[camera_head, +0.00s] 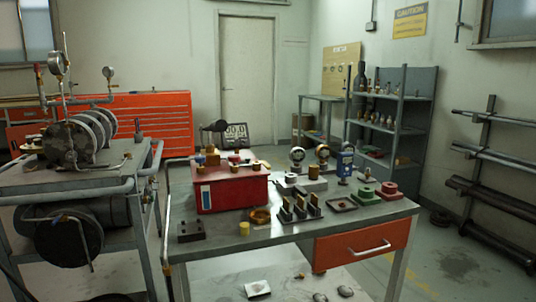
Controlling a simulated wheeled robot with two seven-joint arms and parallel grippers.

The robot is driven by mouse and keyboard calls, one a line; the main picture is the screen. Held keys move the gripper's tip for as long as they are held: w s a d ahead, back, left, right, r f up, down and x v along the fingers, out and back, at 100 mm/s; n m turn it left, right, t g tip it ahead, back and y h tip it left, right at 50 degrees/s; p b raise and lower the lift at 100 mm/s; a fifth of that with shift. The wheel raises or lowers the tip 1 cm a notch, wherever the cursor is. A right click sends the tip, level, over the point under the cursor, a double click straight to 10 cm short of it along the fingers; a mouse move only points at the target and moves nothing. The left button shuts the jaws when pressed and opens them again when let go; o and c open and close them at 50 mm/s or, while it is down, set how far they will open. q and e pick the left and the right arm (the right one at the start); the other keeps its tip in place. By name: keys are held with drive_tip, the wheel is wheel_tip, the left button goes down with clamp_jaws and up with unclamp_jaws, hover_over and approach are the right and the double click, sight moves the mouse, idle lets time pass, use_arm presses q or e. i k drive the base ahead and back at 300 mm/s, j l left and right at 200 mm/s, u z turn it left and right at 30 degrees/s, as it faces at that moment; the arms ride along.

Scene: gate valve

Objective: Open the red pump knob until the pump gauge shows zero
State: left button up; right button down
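The pump (75,140) stands on a grey metal cart at the left. A round gauge (58,63) sits on an upright pipe above it, and a second gauge (108,73) stands at the right end of the pipe. Both dials are too small to read. A small red piece (39,71) tops the leftmost upright pipe; I cannot tell whether it is the red pump knob or how far it is turned. Neither of my grippers is in view.
A grey workbench (290,234) in the middle carries a red box (232,188), small gauges (297,156), a blue device (345,162) and several small parts. The cart's rail (75,190) runs along its front. Orange drawers (150,120) stand behind. Open floor lies at the right.

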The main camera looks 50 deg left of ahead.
sight(233, 159)
drive_tip(key=i+l+u, duration=0.1)
drive_tip(key=i+u, duration=0.15)
drive_tip(key=u, duration=0.15)
drive_tip(key=i+l+u, duration=0.15)
drive_tip(key=u, duration=0.25)
drive_tip(key=i+l+u, duration=0.25)
drive_tip(key=u, duration=0.2)
